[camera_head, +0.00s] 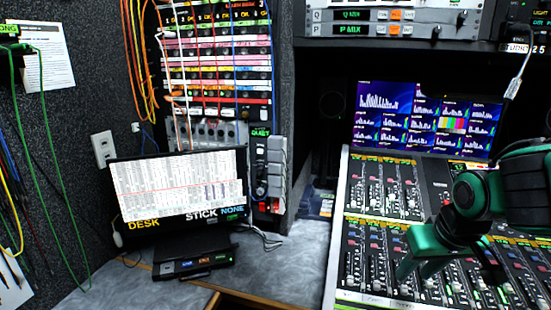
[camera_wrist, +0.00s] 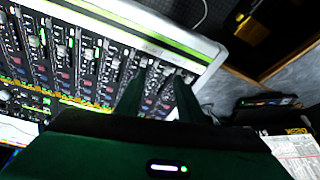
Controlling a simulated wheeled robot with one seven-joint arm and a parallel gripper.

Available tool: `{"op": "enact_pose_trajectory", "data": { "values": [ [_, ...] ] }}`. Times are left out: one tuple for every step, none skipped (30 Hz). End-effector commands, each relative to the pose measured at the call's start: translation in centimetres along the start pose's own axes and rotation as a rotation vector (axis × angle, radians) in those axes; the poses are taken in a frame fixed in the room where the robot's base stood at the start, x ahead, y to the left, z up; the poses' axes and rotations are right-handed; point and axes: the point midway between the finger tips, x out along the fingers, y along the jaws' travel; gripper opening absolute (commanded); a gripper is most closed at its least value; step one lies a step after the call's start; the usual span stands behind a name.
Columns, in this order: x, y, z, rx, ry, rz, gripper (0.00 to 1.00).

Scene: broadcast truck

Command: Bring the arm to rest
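My gripper (camera_head: 450,266) is green and black and hangs over the right part of the mixing console (camera_head: 345,231) in the head view. Its two fingers are spread apart and point downward, with nothing between them. In the wrist view my gripper (camera_wrist: 158,88) also shows two separate fingers, with the console (camera_wrist: 205,47) and its faders behind them. I cannot tell how high the fingertips are above the console. My arm comes in from the right edge of the head view.
A monitor (camera_head: 180,184) stands on the grey desk (camera_head: 290,262), with a small black box (camera_head: 195,262) in front. A multi-picture screen (camera_head: 425,120) stands behind the console. A patch panel (camera_head: 215,60) with cables is on the wall. Some desk between monitor and console is clear.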

Motion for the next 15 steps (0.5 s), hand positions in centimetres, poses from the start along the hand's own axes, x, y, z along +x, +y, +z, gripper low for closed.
{"op": "enact_pose_trajectory", "data": {
  "values": [
    [-0.3,1.5,0.8,0.044,-0.023,0.018,0.35],
    [-0.4,2.3,1.3,0.067,-0.038,0.026,0.35],
    [-0.6,3.2,2.1,0.096,-0.059,0.036,0.35],
    [-0.8,3.9,2.7,0.119,-0.076,0.043,0.35],
    [-0.9,4.6,3.4,0.143,-0.093,0.051,0.35],
    [-1.1,5.5,4.4,0.176,-0.117,0.061,0.35],
    [-1.3,6.1,5.2,0.202,-0.137,0.067,0.35],
    [-1.6,6.8,6.0,0.231,-0.156,0.073,0.35],
    [-1.9,7.6,7.1,0.268,-0.182,0.081,0.35],
    [-2.1,8.2,7.9,0.297,-0.202,0.085,0.35],
    [-2.4,8.7,8.8,0.326,-0.222,0.09,0.35],
    [-2.8,9.4,10.1,0.367,-0.251,0.094,0.35],
    [-3.1,9.8,11.0,0.397,-0.272,0.096,0.35],
    [-3.4,10.2,11.9,0.427,-0.292,0.098,0.35],
    [-3.7,10.6,13.0,0.463,-0.317,0.099,0.35]
  ]
}}
